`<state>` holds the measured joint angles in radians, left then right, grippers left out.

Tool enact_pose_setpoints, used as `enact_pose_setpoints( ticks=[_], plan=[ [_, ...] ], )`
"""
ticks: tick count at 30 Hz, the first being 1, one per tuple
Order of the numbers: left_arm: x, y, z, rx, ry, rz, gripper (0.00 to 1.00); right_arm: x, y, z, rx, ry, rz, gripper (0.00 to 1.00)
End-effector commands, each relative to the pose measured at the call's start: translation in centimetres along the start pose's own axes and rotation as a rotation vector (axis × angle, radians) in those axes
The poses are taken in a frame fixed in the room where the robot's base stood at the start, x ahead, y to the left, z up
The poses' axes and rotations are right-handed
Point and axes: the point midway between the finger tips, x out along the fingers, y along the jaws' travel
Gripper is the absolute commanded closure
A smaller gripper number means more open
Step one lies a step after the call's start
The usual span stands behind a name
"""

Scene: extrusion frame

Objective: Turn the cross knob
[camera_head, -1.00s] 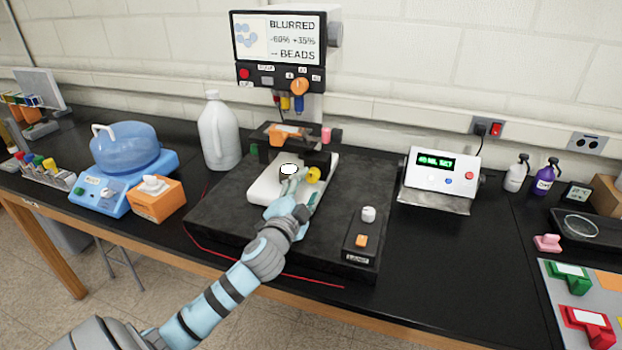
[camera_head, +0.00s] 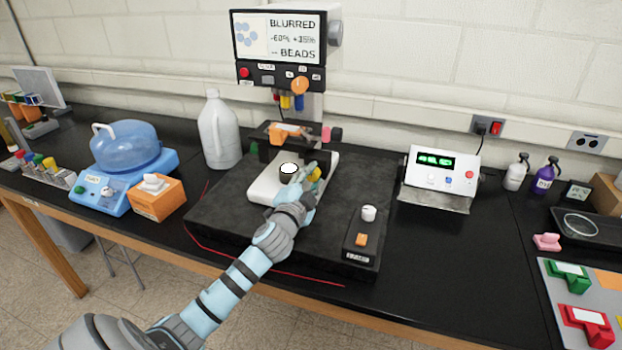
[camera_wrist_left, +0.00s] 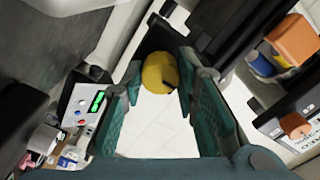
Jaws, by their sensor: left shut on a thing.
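A yellow knob (camera_head: 316,174) sits on the right side of the dark upright part of the white-based device (camera_head: 264,190). It is the only knob at my gripper, but I cannot make out a cross shape on it. My left gripper (camera_head: 308,172) reaches it from the front and partly covers it. In the left wrist view the yellow knob (camera_wrist_left: 160,73), round with a dark notch, lies between the two teal fingers of my left gripper (camera_wrist_left: 158,72), which is shut on it. My right gripper is not in view.
A monitor (camera_head: 278,38) reading "BLURRED" and "BEADS" hangs above the device. A dark block with a white-topped knob (camera_head: 368,213) stands at the right. A white control box (camera_head: 440,175) is further right. A white jug (camera_head: 218,132) and an orange box (camera_head: 158,198) stand left.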

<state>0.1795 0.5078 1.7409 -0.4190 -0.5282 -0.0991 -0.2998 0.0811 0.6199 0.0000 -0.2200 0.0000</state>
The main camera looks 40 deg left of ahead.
Motion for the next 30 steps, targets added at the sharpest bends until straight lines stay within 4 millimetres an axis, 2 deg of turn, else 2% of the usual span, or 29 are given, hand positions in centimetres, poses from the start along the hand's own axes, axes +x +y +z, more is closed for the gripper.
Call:
enact_pose_setpoints(
  ticks=[11, 30],
  plan=[
    [0.0, 0.0, 0.0, -0.136, 0.001, -0.002, 1.00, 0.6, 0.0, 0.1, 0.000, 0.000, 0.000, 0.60],
    [0.0, 0.0, 0.1, -0.715, 0.002, -0.002, 1.00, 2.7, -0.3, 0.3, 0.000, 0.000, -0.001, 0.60]
  ],
)
